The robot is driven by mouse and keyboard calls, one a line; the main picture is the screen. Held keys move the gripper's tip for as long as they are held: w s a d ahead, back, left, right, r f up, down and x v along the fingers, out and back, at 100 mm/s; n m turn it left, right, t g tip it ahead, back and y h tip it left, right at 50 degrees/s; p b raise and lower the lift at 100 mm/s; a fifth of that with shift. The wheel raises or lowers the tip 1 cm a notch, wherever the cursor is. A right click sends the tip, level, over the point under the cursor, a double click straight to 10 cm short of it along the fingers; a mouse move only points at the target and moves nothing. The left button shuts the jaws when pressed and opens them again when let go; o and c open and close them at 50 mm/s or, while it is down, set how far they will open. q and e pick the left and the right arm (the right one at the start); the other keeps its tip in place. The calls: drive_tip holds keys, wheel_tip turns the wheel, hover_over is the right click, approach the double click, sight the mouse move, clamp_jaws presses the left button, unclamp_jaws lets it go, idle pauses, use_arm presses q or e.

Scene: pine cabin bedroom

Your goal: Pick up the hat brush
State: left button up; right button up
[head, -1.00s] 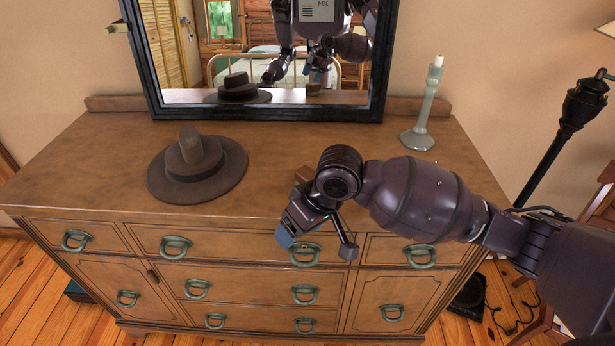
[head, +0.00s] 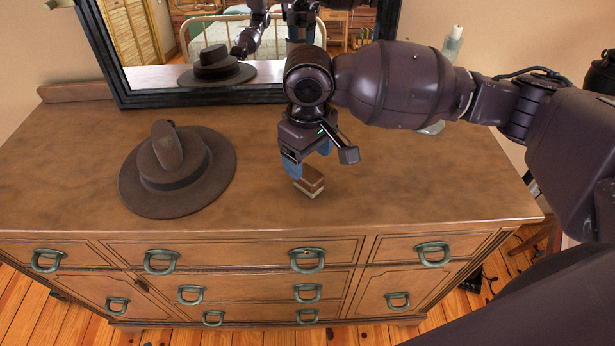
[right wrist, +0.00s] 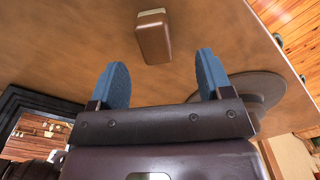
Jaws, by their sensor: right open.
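The hat brush (head: 313,184) is a small brown block with a pale bristle edge, lying on the dresser top right of the hat. My right gripper (head: 308,160) is above it and partly hides its far end. In the right wrist view the brush (right wrist: 153,38) lies beyond the fingertips, roughly between their lines. The blue fingers of my right gripper (right wrist: 162,72) are spread apart with nothing between them. My left gripper is not directly in view.
A brown brimmed hat (head: 180,172) sits on the left of the wooden dresser (head: 420,196). A dark-framed mirror (head: 205,96) stands at the back. A pale green candlestick (head: 453,45) at the back right is mostly hidden by my arm. The dresser's front right is clear.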

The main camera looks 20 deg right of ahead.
sight(308, 172)
wheel_tip(308, 172, down, 2)
drive_tip(key=shift+w+f, duration=0.1)
drive_tip(key=shift+f, duration=0.55)
drive_tip(key=shift+w+d+f+b, duration=0.1)
drive_tip(key=shift+f+b, duration=0.2)
drive_tip(key=shift+f, duration=0.1)
drive_tip(key=shift+w+d+f+b, duration=0.1)
drive_tip(key=shift+w+f+b, duration=0.05)
drive_tip(key=shift+f, duration=0.85)
drive_tip(key=shift+w+f+b, duration=0.15)
drive_tip(key=shift+f, duration=0.8)
drive_tip(key=c, duration=1.1)
use_arm(q)
drive_tip(key=shift+f, duration=0.75)
drive_tip(key=shift+w, duration=0.1)
use_arm(e)
drive_tip(key=shift+r, duration=0.15)
use_arm(q)
drive_tip(key=shift+w+r+p, duration=0.2)
drive_tip(key=shift+r+p, duration=0.5)
drive_tip(key=shift+r, duration=0.25)
drive_tip(key=shift+w+r+p, duration=0.15)
drive_tip(key=shift+r+p, duration=0.55)
drive_tip(key=shift+r, duration=0.25)
use_arm(e)
wheel_tip(308, 172, up, 20)
